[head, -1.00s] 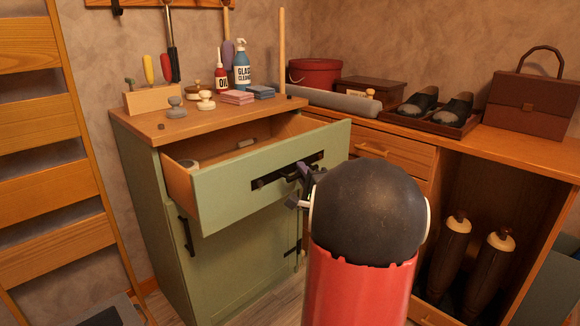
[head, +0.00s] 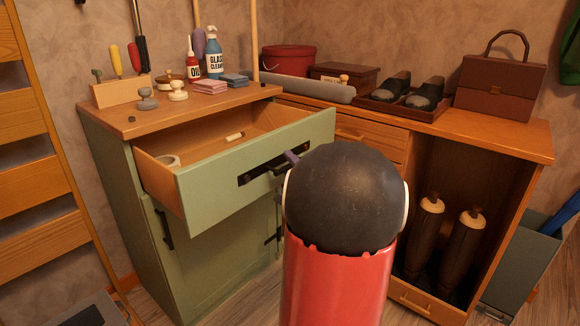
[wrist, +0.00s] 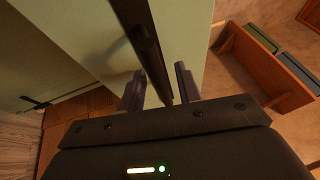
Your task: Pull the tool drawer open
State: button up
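The tool drawer (head: 225,180) is a green-fronted wooden drawer at the top of the green cabinet, standing well out from it. Its dark bar handle (head: 258,174) is on the front and also crosses the wrist view (wrist: 146,42). A tape roll (head: 168,160) and a small pale cylinder (head: 235,136) lie inside the drawer. My gripper (wrist: 160,78) is at the handle, its two fingers apart on either side of the bar, with gaps visible. In the head view my own arm hides most of the gripper; one fingertip shows by the handle.
The cabinet top (head: 130,120) holds a tool block, bottles and cloths. A wooden desk (head: 480,135) with shoes and a bag stands right. A ladder-like wooden frame (head: 40,185) is at left. A grey bin (head: 525,260) stands on the floor at right.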

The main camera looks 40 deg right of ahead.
jog(key=v, duration=0.8)
dwell(0.7)
